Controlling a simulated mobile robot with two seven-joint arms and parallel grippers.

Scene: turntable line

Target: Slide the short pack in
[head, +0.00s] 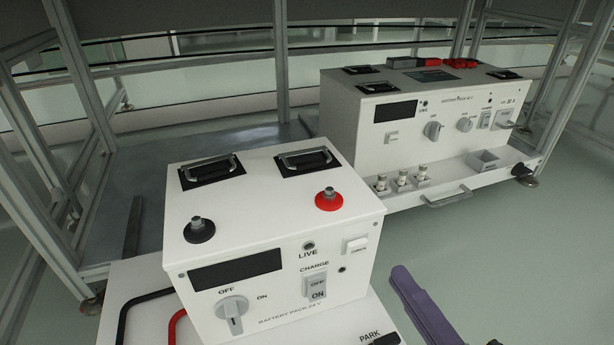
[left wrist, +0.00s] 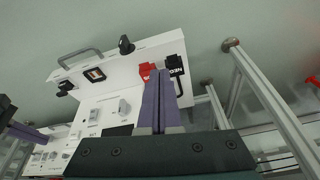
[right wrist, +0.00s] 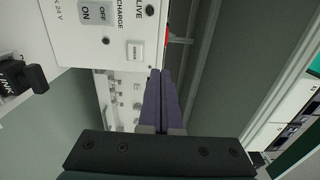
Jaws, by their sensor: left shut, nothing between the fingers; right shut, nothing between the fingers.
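The nearer white pack, marked BATTERY PACK 24 V (head: 275,200), is the smaller of two and stands upright on a white base (head: 145,275). It has two top handles, a black and a red terminal, a knob and a CHARGE switch. Its front also shows in the right wrist view (right wrist: 125,15). My right gripper (head: 398,270) is shut and empty, in front and to the right of this pack, apart from it; its purple fingers also show in the right wrist view (right wrist: 158,72). My left gripper (left wrist: 163,72) is shut and empty before a white panel with red and black connectors; the head view does not show it.
A larger white pack (head: 345,125) stands behind to the right, with a front ledge bearing small fuses and a handle (head: 447,198). Metal frame posts (head: 80,90) stand around a grey deck (head: 140,190). A PARK label (head: 370,337) is on the base. Floor at right is clear.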

